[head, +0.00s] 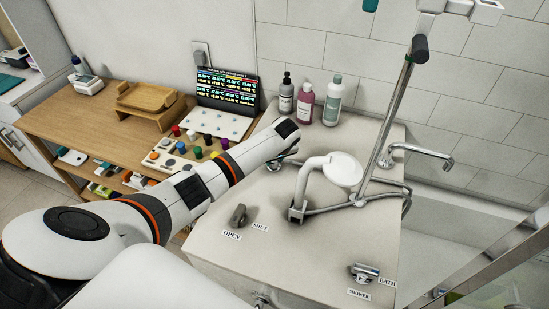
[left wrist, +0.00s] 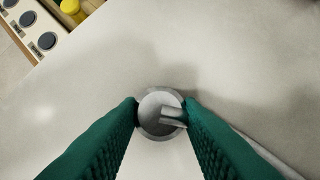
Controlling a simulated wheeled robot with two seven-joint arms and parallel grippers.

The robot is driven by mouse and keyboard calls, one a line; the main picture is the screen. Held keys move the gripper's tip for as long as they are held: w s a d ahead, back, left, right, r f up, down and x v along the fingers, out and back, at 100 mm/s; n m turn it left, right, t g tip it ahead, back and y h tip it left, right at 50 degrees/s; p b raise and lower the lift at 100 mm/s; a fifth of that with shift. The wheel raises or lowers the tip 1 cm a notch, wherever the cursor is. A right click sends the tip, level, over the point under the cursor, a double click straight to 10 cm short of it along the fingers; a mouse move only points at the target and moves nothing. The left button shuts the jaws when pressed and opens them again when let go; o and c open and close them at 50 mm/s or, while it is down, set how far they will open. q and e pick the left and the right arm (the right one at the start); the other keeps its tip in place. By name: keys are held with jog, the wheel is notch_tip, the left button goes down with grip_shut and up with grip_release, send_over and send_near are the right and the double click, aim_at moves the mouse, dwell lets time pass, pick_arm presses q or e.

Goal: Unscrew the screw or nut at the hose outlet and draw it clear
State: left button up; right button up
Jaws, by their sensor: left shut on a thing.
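My left gripper (head: 277,164) is at the end of the left arm, low over the pale countertop, left of the white shower head; its fingers are small and partly hidden there. In the left wrist view its two green fingers (left wrist: 162,108) are shut on a round grey metal fitting (left wrist: 152,103), one on each side. A short stub sticks out of the fitting to the right. I cannot tell whether its thread is engaged. The white shower head (head: 342,169) rests in a bracket (head: 297,213), and a grey hose (head: 328,208) runs along the counter. My right gripper is not in view.
Three bottles (head: 305,104) stand at the back by the tiled wall. A tall metal pole (head: 393,105) and a spout (head: 424,152) rise on the right. Knobs labelled OPEN/SHUT (head: 238,214) and SHOWER/BATH (head: 364,273) are near the front. A wooden desk (head: 62,117) stands left.

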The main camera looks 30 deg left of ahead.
pick_arm(q)
jog(key=shift+w+d+n+g, duration=0.1)
jog(key=shift+n+g, duration=0.2)
jog(key=shift+n, duration=0.5)
jog(key=shift+n+g, duration=0.3)
jog(key=shift+n, duration=0.5)
jog(key=shift+n+y, duration=0.3)
jog(key=shift+n, duration=0.3)
jog(key=shift+g, duration=0.3)
jog(key=shift+n, duration=0.3)
jog(key=n+b, duration=0.1)
jog(key=n+g+b, duration=0.1)
jog(key=n+b, duration=0.1)
jog(key=shift+w+f+n+g, duration=0.2)
jog(key=shift+w+n+g, duration=0.1)
jog(key=shift+n, duration=0.1)
jog(key=shift+n+b, duration=0.3)
jog(key=shift+n, duration=0.1)
jog(key=shift+s+r, duration=0.1)
jog(key=shift+r, duration=0.15)
